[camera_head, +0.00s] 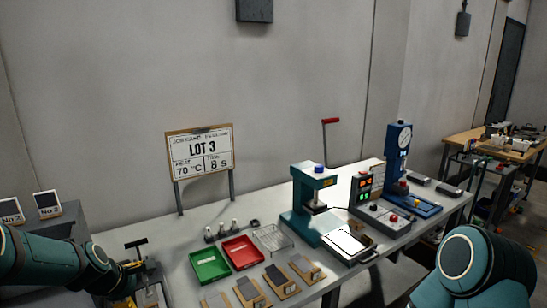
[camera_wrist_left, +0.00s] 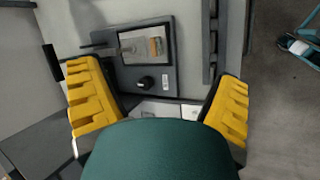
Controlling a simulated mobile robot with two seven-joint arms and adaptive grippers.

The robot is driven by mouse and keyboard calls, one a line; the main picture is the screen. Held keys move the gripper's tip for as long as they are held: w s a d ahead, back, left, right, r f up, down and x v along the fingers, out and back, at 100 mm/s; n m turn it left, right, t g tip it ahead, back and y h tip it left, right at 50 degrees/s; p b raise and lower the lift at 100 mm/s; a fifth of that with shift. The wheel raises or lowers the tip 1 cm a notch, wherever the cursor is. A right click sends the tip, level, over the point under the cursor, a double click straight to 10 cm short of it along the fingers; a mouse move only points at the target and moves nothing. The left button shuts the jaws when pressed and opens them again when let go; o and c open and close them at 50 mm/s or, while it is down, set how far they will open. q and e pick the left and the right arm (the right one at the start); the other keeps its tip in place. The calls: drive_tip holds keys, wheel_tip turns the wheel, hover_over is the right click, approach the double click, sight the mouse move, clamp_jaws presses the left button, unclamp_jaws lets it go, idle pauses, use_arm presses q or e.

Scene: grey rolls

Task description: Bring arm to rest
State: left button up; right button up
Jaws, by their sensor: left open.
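My left arm (camera_head: 45,258) comes in from the left in the head view, low over the left end of the bench. Its gripper (camera_head: 130,268) is partly hidden there. In the left wrist view the yellow fingers of my left gripper (camera_wrist_left: 160,95) are spread wide with nothing between them. They face a grey unit (camera_wrist_left: 130,80) with a black knob, a framed recess and a brown-and-grey piece in the recess. A rounded teal link of my right arm (camera_head: 475,265) shows at the lower right in the head view. My right gripper is out of view.
On the bench (camera_head: 150,233) stand a green tray (camera_head: 209,264), a red tray (camera_head: 243,252), a wire rack (camera_head: 272,238), several sample boards, a teal press (camera_head: 308,205) and a blue gauge stand (camera_head: 398,160). The LOT 3 sign (camera_head: 200,150) stands behind the trays.

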use_arm(q)
drive_tip(key=d+f+m, duration=0.1)
drive_tip(key=f, duration=0.2)
drive_tip(key=d+f+m+g, duration=0.1)
drive_tip(key=d+f, duration=0.1)
drive_tip(key=f, duration=0.1)
drive_tip(key=s+d+f+m, duration=0.1)
drive_tip(key=f+m, duration=0.1)
drive_tip(key=f, duration=0.1)
drive_tip(key=shift+d+f, duration=0.1)
drive_tip(key=shift+d, duration=0.15)
drive_tip(key=d+f+m, duration=0.1)
drive_tip(key=s+d+f+m, duration=0.1)
drive_tip(key=s+d+f+g, duration=0.1)
drive_tip(key=f, duration=0.1)
drive_tip(key=shift+s+d+m, duration=0.1)
drive_tip(key=shift+s+m, duration=0.15)
drive_tip(key=shift+m, duration=0.15)
drive_tip(key=s+d+f+m+g+h, duration=0.2)
drive_tip(key=s+d+f+m, duration=0.9)
drive_tip(key=s+d, duration=0.3)
drive_tip(key=shift+s+d+f+m+g+h, duration=0.3)
drive_tip(key=shift+s+d+m+h, duration=0.1)
drive_tip(key=shift+s, duration=0.15)
drive_tip(key=shift+a, duration=0.15)
